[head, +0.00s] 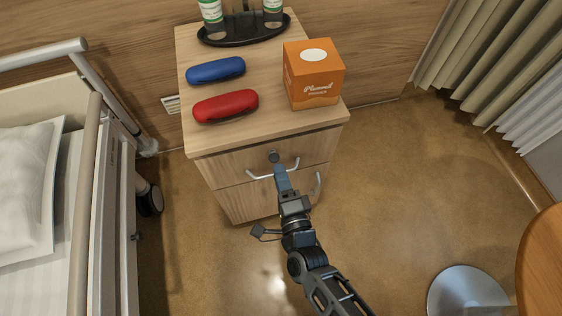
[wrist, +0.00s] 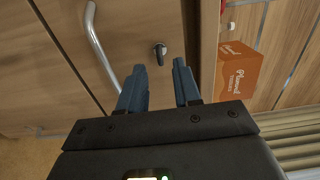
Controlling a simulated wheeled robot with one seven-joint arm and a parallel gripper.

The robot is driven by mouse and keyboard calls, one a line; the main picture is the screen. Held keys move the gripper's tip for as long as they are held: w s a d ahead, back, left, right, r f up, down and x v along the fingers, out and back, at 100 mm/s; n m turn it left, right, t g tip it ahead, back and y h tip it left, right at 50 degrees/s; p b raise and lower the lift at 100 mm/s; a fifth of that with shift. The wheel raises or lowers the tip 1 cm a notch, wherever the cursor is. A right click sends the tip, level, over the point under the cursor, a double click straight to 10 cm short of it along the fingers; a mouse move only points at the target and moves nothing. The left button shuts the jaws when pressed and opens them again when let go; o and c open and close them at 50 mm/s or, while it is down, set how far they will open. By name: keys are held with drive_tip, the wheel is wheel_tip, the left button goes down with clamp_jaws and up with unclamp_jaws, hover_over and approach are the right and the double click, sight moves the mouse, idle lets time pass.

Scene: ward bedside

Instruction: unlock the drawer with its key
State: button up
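The wooden bedside cabinet has an upper drawer (head: 228,174) that looks closed, with a curved metal handle (head: 260,177). In the wrist view the handle (wrist: 98,45) runs at the left. A round metal lock (wrist: 157,47) sits on the drawer front, and a short dark piece that looks like the key (wrist: 161,56) stands out from it. The lock also shows as a dark knob in the head view (head: 273,156). My gripper (wrist: 159,80) has its two blue fingers apart and nothing between them. It points at the drawer front, with the lock just beyond the fingertips.
On the cabinet top are a red case (head: 226,106), a blue case (head: 216,70), an orange box (head: 313,75) and a black tray (head: 245,41) with bottles. A bed (head: 85,190) stands at the left and a round table (head: 545,265) at the lower right. The floor between is mostly clear.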

drive_tip(key=shift+x, duration=2.15)
clamp_jaws()
